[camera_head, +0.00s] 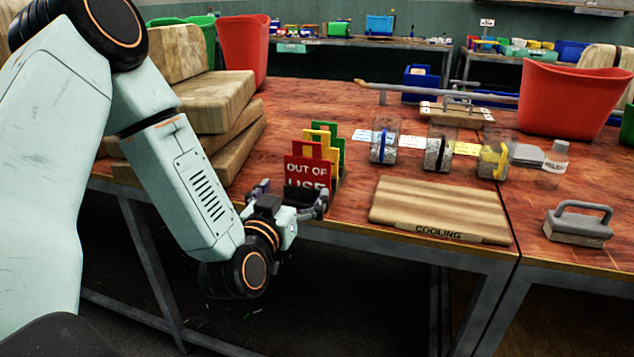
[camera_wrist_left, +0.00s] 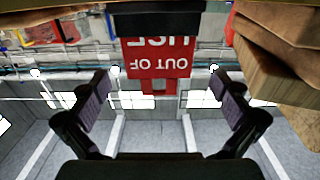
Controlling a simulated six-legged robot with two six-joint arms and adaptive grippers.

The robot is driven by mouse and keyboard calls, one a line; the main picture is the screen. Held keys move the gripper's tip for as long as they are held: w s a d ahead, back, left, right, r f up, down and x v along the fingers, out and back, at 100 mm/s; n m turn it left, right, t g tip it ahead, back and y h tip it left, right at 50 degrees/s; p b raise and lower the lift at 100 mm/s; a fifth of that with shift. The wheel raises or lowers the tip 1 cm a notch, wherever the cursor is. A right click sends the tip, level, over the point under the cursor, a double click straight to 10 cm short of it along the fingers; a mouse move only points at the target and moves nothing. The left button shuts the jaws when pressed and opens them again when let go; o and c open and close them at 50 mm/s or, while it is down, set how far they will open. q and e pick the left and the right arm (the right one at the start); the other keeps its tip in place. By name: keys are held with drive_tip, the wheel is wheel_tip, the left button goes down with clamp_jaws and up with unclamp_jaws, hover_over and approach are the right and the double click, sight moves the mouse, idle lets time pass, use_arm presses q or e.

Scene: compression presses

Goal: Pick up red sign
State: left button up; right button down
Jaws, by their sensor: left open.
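The red sign (camera_head: 308,172) reads "OUT OF USE" and stands upright near the front edge of the wooden table, in front of a yellow sign (camera_head: 322,136) and a green sign (camera_head: 330,127). My left gripper (camera_head: 290,196) is open, close in front of the red sign's lower part, which it partly hides. In the left wrist view the red sign (camera_wrist_left: 158,66) appears upside down, ahead of and between the two open fingers (camera_wrist_left: 160,98). Nothing shows between the finger pads themselves. My right gripper is not in view.
A wooden board marked "COOLING" (camera_head: 440,208) lies right of the signs. Stacked wooden blocks (camera_head: 215,105) stand to the left, near my arm. Clear jars (camera_head: 384,146) stand behind, and a grey-handled block (camera_head: 578,225) sits at far right.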

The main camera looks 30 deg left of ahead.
sight(307, 174)
use_arm(q)
drive_tip(key=shift+w+r, duration=0.3)
drive_tip(key=shift+w, duration=0.35)
drive_tip(key=x, duration=0.1)
drive_tip(key=b+x, duration=0.1)
drive_tip(key=x, duration=0.1)
drive_tip(key=b+x, duration=0.1)
drive_tip(key=shift+w+a+f, duration=0.25)
drive_tip(key=shift+w+f, duration=0.1)
drive_tip(key=shift+w+r, duration=0.2)
drive_tip(key=shift+w, duration=0.2)
drive_tip(key=shift+w+f, duration=0.1)
drive_tip(key=shift+w, duration=0.05)
drive_tip(key=shift+c, duration=0.3)
drive_tip(key=c, duration=0.8)
